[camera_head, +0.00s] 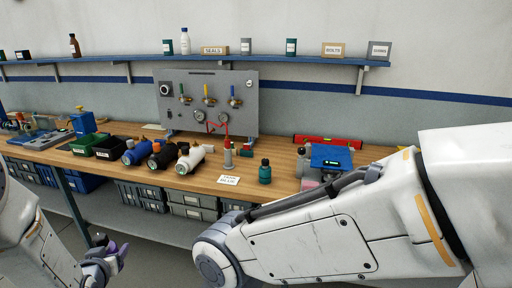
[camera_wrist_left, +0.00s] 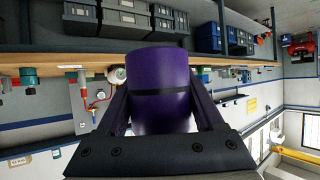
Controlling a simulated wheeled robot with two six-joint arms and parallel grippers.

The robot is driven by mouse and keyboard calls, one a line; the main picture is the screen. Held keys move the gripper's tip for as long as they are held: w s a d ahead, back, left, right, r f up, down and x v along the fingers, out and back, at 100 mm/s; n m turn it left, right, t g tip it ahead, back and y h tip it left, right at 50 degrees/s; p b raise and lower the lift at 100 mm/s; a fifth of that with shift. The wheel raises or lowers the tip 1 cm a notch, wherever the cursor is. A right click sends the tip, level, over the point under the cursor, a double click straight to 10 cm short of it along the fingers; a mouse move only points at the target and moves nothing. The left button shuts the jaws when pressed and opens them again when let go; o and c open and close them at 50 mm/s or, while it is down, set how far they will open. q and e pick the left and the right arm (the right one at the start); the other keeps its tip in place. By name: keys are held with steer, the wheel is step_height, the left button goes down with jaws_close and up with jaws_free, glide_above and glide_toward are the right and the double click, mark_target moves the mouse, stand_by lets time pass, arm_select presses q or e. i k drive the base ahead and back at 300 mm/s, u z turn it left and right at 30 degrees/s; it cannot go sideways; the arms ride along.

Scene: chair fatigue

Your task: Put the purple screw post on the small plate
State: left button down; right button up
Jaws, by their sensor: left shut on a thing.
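The purple screw post (camera_wrist_left: 160,82) is a thick purple cylinder with a dark band, large in the left wrist view. It sits between the two fingers of my left gripper (camera_wrist_left: 162,112), which is shut on it. In the head view my left gripper (camera_head: 103,257) is low at the left, in front of the bench and below its top; the post is small and partly hidden there. I cannot make out the small plate for certain in either view. My right arm crosses the lower right of the head view, but its gripper does not show.
Green and black bins (camera_head: 108,147) stand left.

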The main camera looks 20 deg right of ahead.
mark_target(324, 152)
steer(key=z, duration=1.15)
steer(key=i, duration=0.1)
